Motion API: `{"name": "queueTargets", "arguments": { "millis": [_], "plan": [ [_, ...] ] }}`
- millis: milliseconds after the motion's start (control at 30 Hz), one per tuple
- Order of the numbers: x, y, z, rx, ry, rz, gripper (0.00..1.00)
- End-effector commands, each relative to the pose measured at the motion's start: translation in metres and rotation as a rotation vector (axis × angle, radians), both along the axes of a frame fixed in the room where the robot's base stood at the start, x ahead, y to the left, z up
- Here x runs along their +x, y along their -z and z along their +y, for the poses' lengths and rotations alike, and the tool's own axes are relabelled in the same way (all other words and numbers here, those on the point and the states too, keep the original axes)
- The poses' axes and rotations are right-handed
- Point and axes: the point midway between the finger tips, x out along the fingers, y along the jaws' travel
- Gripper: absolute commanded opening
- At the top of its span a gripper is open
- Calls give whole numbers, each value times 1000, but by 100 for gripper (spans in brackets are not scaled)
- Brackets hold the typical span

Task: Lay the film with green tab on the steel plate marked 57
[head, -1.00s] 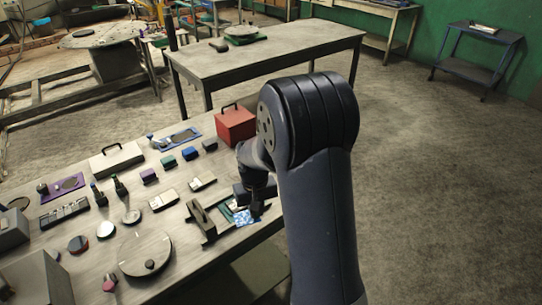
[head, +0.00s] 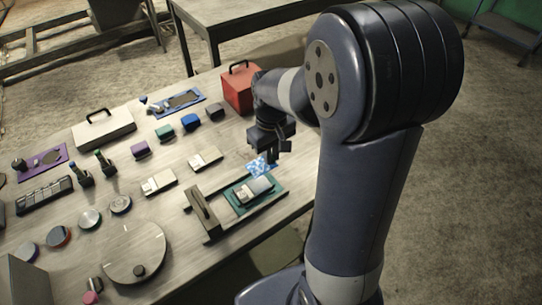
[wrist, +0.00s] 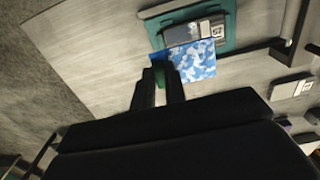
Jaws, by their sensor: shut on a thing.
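The film (head: 262,167) is a blue and white patterned sheet, and its green tab (wrist: 160,76) shows in the wrist view. My gripper (wrist: 161,84) is shut on the tab; in the head view my gripper (head: 274,150) hangs over the bench with the film below it. A steel plate (head: 255,190) with a white label lies on a teal mat (head: 239,206). In the wrist view this plate (wrist: 190,34) carries a label that seems to read 57. The film's edge is close beside the plate and partly overlaps the mat in the picture; I cannot tell its height.
A grey fixture (head: 201,211) with a raised bar stands left of the mat. Two more labelled plates (head: 159,182) (head: 205,158) lie further left. A red box (head: 240,88) stands behind my gripper. Several coloured blocks and a round disc (head: 133,252) share the bench.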

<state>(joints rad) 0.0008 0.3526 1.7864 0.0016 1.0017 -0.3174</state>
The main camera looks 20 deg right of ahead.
Motion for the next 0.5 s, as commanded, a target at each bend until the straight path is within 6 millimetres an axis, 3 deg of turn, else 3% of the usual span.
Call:
{"name": "queueTargets", "arguments": {
  "millis": [500],
  "plan": [
    [0, 41, 0, -1, 1, 2, 0]
  ]
}}
